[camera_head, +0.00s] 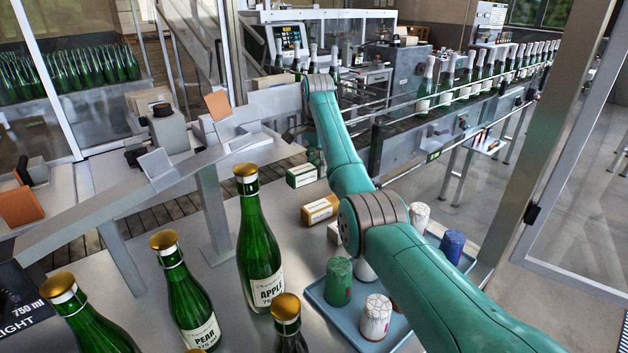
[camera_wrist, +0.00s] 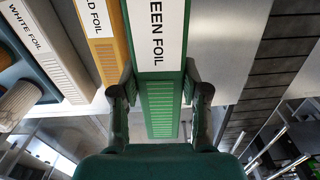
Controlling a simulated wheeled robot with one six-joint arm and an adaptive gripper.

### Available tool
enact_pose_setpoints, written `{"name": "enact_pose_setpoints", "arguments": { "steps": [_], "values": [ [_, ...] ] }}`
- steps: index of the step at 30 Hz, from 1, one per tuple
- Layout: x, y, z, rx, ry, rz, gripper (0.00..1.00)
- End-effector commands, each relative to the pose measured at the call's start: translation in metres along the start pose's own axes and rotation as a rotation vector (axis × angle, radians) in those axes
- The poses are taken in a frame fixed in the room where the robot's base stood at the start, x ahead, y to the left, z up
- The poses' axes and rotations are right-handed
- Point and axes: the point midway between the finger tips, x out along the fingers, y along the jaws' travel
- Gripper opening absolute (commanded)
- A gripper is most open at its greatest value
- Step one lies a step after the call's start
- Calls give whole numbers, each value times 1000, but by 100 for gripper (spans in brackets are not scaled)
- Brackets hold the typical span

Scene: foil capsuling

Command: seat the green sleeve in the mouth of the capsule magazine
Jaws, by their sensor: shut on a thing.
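The green sleeve (camera_wrist: 160,105) is a long box with a white label reading "...EEN FOIL" in the wrist view. My gripper (camera_wrist: 160,95) has one finger against each side of it and is shut on it. I cannot tell whether the sleeve still touches the table. A sloping grey channel (camera_head: 110,215) on a post at the left may be the capsule magazine; its mouth is not clear.
The gold foil box (camera_head: 320,208) stands close to the green sleeve, with the white foil box (camera_wrist: 50,60) beyond it. A blue tray (camera_head: 325,310) holds several capsule stacks. Tall green bottles (camera_head: 258,235) with gold tops stand front left. A conveyor (camera_head: 420,115) runs behind.

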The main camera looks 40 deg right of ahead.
Motion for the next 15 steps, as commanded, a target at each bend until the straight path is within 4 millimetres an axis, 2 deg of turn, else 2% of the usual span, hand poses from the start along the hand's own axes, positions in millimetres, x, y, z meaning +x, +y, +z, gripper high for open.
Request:
{"name": "enact_pose_setpoints", "arguments": {
  "steps": [6, 15],
  "values": [
    [-17, -2, -5, -2, 0, 0, 9],
    [-19, -2, -5, -2, 0, 0, 9]
  ]
}}
